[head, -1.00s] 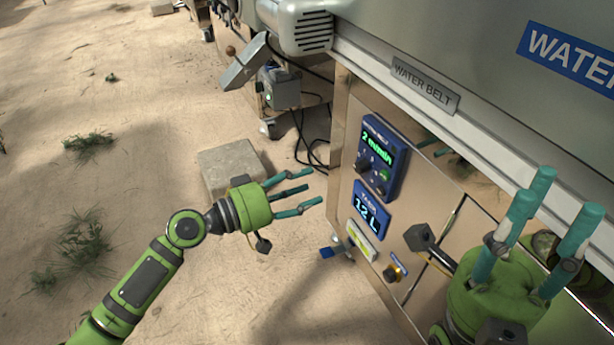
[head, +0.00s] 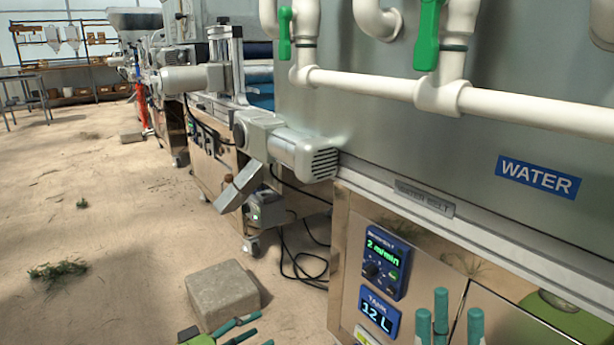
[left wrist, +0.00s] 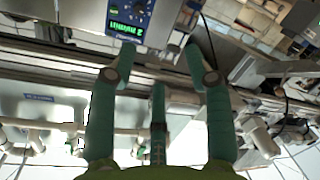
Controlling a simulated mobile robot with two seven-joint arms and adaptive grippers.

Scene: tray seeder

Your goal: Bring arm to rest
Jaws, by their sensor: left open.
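My left gripper (head: 232,328) shows at the bottom edge of the head view, only its teal fingers and a bit of green. In the left wrist view its three teal fingers (left wrist: 160,80) are spread apart with nothing between them, so it is open and empty. My right gripper (head: 450,318) shows at the bottom of the head view as three upright teal fingertips. They are apart, with nothing seen between them. It is in front of the machine's steel cabinet (head: 440,278). Both arms and palms are mostly below the picture.
A blue speed panel (head: 384,262) reads 2 m/min; a blue tank panel (head: 379,313) reads 12 L. A concrete block (head: 222,290) lies on the sandy floor beyond my left gripper. White pipes with green valves (head: 428,35) run above. Open floor (head: 120,220) lies left.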

